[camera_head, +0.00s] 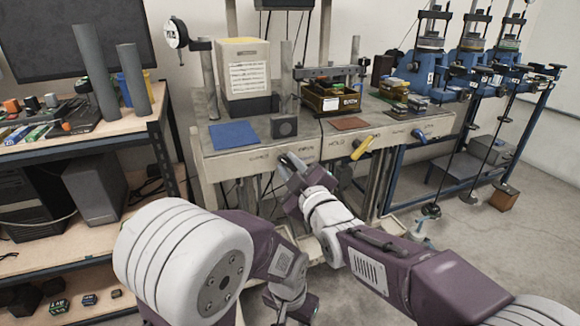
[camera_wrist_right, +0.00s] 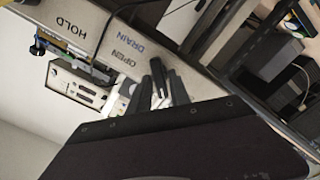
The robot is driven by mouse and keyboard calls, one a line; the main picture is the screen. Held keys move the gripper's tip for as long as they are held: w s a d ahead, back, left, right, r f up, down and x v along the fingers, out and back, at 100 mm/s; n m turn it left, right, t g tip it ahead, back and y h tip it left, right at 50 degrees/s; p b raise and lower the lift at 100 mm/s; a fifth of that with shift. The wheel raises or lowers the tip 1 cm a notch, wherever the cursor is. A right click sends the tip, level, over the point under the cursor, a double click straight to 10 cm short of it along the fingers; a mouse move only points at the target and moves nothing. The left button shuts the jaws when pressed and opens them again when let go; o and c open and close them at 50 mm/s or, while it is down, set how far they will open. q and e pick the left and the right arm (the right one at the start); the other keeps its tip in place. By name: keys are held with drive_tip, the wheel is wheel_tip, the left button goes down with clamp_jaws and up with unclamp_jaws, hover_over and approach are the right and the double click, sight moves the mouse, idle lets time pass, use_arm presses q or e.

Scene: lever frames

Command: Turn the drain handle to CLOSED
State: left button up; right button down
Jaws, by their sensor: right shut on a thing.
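The drain handle (camera_wrist_right: 158,74) is a dark lever on the front panel of the bench, beside the printed words OPEN and DRAIN in the right wrist view. My right gripper (camera_head: 287,167) reaches the panel in the head view and covers most of the handle there. In the wrist view the right gripper (camera_wrist_right: 157,92) has its fingers on either side of the handle and is shut on it. The CLOSED mark is not readable in the wrist view. My left gripper (camera_head: 290,306) is low in the head view, partly cut off, and its jaws cannot be made out.
A yellow handle (camera_head: 362,147) and a blue handle (camera_head: 420,135) sit farther right on the same panel. A shelf unit (camera_head: 155,140) stands close on the left.

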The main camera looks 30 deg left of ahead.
drive_tip(key=c, duration=1.4)
unclamp_jaws()
drive_tip(key=shift+w, duration=0.15)
drive_tip(key=p+v, duration=0.1)
drive_tip(key=v, duration=0.8)
